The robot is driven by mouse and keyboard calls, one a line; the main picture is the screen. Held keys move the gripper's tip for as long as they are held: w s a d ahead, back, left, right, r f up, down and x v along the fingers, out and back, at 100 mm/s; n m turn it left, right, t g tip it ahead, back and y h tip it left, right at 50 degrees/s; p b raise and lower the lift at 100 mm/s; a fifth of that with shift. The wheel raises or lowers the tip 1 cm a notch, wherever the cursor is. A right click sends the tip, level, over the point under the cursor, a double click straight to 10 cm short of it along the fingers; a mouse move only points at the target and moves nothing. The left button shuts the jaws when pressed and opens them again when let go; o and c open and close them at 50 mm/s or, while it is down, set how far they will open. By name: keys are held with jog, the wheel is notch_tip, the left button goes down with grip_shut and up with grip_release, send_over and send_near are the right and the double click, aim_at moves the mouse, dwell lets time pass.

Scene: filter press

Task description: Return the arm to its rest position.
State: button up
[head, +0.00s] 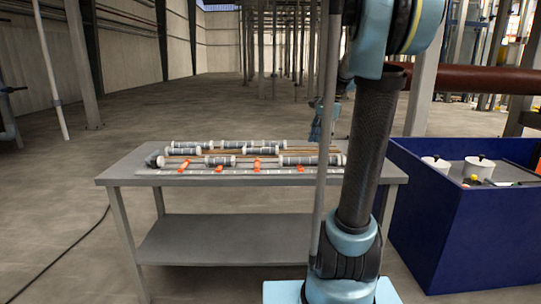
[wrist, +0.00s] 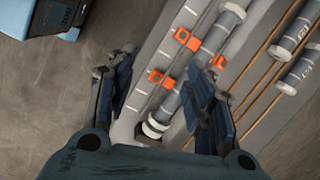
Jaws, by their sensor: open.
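My gripper (wrist: 162,70) is open and empty in the wrist view, with its two dark blue fingers spread apart. It points down over one end of the workbench. A grey cylinder with white ends (wrist: 165,106) and an orange clip (wrist: 162,78) lie in the view between the fingers, below them. In the head view part of my gripper (head: 322,120) shows above the right part of the bench, partly hidden behind a thin post. My arm rises in front of the bench's right end.
The grey workbench (head: 255,225) carries several grey-and-white cylinders (head: 220,160), orange clips (head: 257,165) and brown rods. A dark blue bin (head: 445,225) with white round containers (head: 478,167) stands at the right. A brown pipe (head: 480,80) runs above it. The floor at the left is open, with a cable.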

jog(key=s+f+n+t+h, duration=0.1)
jog(key=s+f+n, duration=0.6)
jog(key=s, duration=0.6)
jog(key=s+a+f+n+h, duration=0.1)
jog(key=s+f+n, duration=0.6)
jog(key=s+f, duration=0.5)
jog(key=shift+s+a+f+t, duration=0.3)
jog(key=shift+s+t, duration=0.1)
jog(key=shift+s, duration=0.35)
jog(key=shift+w+f, duration=0.2)
jog(key=shift+w, duration=0.25)
